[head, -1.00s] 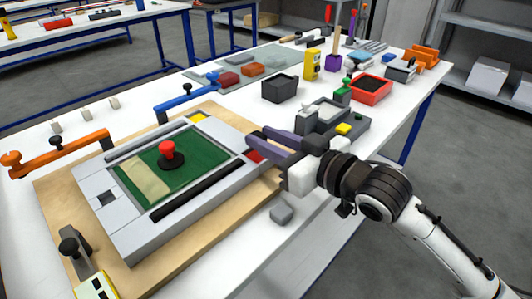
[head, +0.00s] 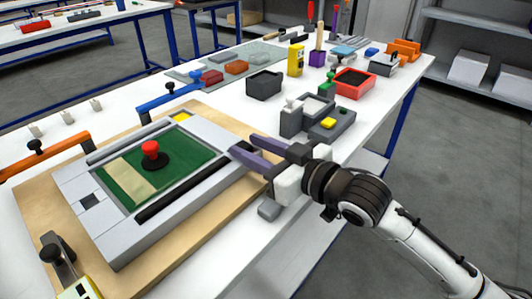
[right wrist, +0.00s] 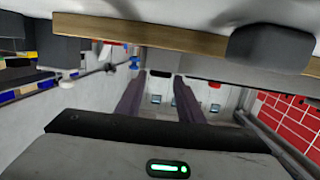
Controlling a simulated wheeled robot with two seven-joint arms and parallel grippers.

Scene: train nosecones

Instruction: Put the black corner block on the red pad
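The black corner block (head: 245,147) shows as a dark patch between my right gripper's fingertips, at the right corner of the grey frame (head: 110,237). It appears to rest on that corner, where the red pad is hidden behind block and fingers. My right gripper (head: 244,145) has its two purple fingers spread around the block, with a gap between them. The right wrist view shows both fingers (right wrist: 163,77) apart, with a small dark block (right wrist: 160,73) just past the tips. Whether a finger touches it I cannot tell. My left gripper is not in view.
A red knob (head: 150,147) stands on the green panel. A yellow pad (head: 181,117) marks the far corner. A blue clamp (head: 170,98) and orange clamp (head: 45,155) flank the wooden board. A small grey block (head: 269,209) lies under my wrist. Bins stand behind.

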